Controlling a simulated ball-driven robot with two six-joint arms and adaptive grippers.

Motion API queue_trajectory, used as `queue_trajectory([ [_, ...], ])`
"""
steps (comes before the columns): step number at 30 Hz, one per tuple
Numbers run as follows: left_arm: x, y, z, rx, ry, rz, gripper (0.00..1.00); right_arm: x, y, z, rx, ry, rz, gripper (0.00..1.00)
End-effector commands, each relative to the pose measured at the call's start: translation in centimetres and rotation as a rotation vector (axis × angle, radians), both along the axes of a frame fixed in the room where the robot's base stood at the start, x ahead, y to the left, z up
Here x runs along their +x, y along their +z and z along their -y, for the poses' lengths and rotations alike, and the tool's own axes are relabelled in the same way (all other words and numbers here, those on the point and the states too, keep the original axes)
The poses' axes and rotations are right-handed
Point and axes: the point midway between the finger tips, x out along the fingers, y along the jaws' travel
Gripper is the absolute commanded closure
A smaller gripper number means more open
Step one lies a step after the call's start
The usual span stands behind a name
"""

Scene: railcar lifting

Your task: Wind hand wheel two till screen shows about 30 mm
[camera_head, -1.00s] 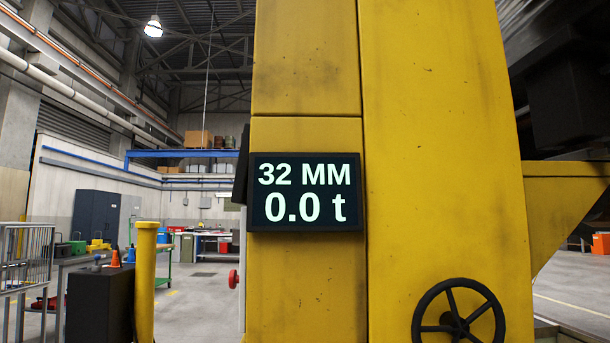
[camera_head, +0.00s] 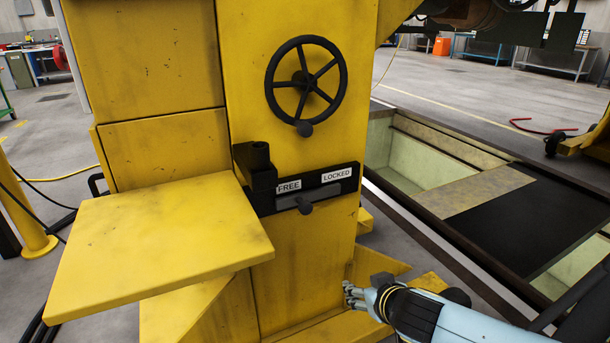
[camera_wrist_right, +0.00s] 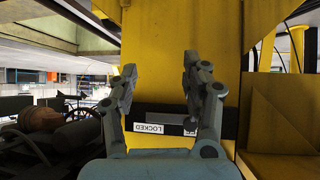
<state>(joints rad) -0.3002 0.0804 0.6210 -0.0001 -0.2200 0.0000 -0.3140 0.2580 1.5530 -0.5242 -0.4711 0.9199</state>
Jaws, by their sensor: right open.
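The black spoked hand wheel (camera_head: 297,85) is on the yellow stand (camera_head: 235,50) in the head view; its handle knob (camera_head: 304,129) is at the bottom of the rim. No number on the wheel shows. My right gripper (camera_head: 362,291) is below and right of the wheel, low beside the stand, touching neither wheel nor knob. In the right wrist view it (camera_wrist_right: 158,80) is open and empty, its fingers spread before the yellow face. The screen is out of view now; it read 32 MM and 0.0 t a second ago. My left gripper is not in view.
A yellow platform (camera_head: 160,240) juts out at left. An open floor pit (camera_head: 415,150) lies at right.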

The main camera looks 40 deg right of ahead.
Motion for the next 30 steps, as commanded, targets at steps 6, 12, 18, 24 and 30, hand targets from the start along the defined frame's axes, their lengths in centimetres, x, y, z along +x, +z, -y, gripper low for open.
queue_trajectory([
  [6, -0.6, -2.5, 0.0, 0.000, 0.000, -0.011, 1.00, 7.6, 20.5, -1.0, -0.096, 0.058, 0.461, 0.52],
  [12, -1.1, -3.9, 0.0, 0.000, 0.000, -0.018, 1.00, 7.8, 30.1, -3.5, -0.170, 0.156, 0.656, 0.52],
  [18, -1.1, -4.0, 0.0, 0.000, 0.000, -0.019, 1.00, 9.2, 30.0, -3.1, -0.183, 0.170, 0.654, 0.52],
  [24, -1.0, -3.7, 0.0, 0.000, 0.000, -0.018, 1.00, 13.1, 30.1, -2.2, -0.182, 0.168, 0.655, 0.52],
  [30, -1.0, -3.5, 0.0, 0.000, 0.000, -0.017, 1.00, 16.5, 30.0, -1.3, -0.181, 0.167, 0.652, 0.52],
])
